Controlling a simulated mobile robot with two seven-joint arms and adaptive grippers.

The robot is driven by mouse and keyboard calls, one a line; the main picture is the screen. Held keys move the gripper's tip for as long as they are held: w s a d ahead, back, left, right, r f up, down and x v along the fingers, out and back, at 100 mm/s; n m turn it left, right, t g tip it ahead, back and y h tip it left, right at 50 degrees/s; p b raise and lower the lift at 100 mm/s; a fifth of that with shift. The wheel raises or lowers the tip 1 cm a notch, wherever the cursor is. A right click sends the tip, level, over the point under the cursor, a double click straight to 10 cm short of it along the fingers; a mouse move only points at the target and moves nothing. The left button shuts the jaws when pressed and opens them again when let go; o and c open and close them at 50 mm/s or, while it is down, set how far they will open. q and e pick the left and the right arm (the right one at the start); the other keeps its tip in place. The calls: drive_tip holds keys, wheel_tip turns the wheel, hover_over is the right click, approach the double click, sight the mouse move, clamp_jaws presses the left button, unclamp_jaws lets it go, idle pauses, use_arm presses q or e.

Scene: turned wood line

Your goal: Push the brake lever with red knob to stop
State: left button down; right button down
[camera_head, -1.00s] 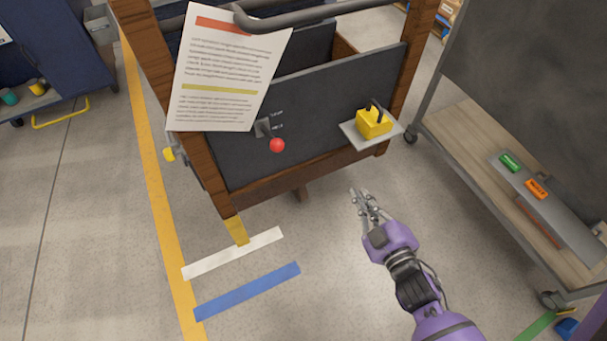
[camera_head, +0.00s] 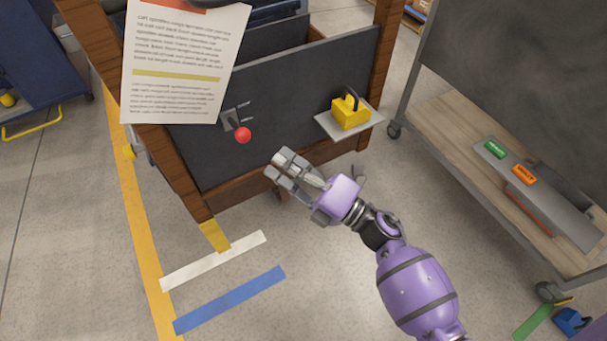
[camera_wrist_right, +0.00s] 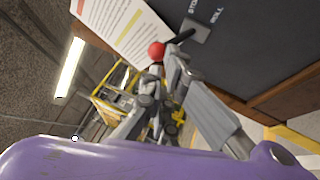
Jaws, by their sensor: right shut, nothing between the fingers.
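The brake lever's red knob (camera_head: 243,135) sits at the lower end of a short dark lever on a grey plate (camera_head: 229,119), on the cart's dark end panel. Two small labels are beside the plate; in the right wrist view they read STOP and ROLL. In the head view the knob is lower than both labels. My right gripper (camera_head: 277,164) is shut and empty, just below and right of the knob. In the right wrist view the knob (camera_wrist_right: 156,50) shows just beyond the fingers; I cannot tell whether they touch. My left gripper is out of view.
A printed sheet (camera_head: 185,60) hangs on the cart left of the lever. A yellow block with a black handle (camera_head: 350,113) rests on a small shelf (camera_head: 327,126) at right. A wheeled board stand (camera_head: 460,140) is further right. The floor in front is clear, with tape strips.

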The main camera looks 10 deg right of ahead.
sight(249, 134)
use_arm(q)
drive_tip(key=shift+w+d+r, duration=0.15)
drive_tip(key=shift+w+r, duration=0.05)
use_arm(e)
drive_tip(key=x, duration=0.6)
